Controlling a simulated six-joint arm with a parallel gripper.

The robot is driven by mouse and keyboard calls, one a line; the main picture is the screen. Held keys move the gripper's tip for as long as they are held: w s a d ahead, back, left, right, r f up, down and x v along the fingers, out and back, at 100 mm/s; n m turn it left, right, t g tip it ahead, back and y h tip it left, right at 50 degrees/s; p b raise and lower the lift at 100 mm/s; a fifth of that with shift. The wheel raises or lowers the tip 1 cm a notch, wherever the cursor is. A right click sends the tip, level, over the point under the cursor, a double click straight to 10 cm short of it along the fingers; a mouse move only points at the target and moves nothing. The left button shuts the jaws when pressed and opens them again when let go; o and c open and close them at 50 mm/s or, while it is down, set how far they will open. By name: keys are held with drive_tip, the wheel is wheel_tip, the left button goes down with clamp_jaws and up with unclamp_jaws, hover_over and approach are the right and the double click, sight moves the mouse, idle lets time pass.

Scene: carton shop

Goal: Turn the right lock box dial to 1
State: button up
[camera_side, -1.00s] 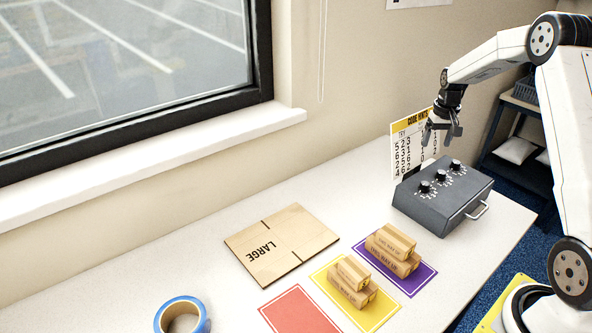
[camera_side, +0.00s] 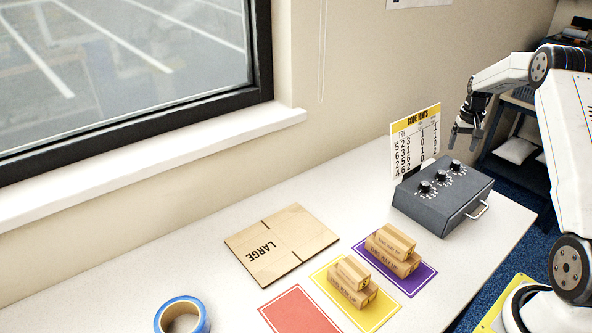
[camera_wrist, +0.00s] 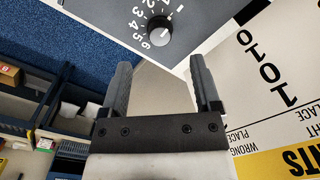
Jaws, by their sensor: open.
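The grey lock box (camera_side: 437,208) stands at the right end of the table, with three black dials in a row on its top and a metal handle in front. The right dial (camera_side: 455,165) is the one nearest my gripper. In the wrist view a black dial (camera_wrist: 159,31) shows at the top, with numbers up to 6 around it and a white pointer line. My gripper (camera_side: 466,148) hangs above and behind the box's right end, apart from the dials. Its two fingers also show in the wrist view (camera_wrist: 160,80), spread with nothing between them.
A code hints sheet (camera_side: 416,133) stands behind the box against the wall. Stacked cartons (camera_side: 393,250) sit on purple and yellow mats. A flat LARGE carton (camera_side: 282,244), a red mat (camera_side: 298,311) and blue tape (camera_side: 182,315) lie left. Shelves (camera_side: 514,150) stand beyond the table.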

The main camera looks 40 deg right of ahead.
sight(456, 162)
drive_tip(key=shift+f, duration=3)
clamp_jaws()
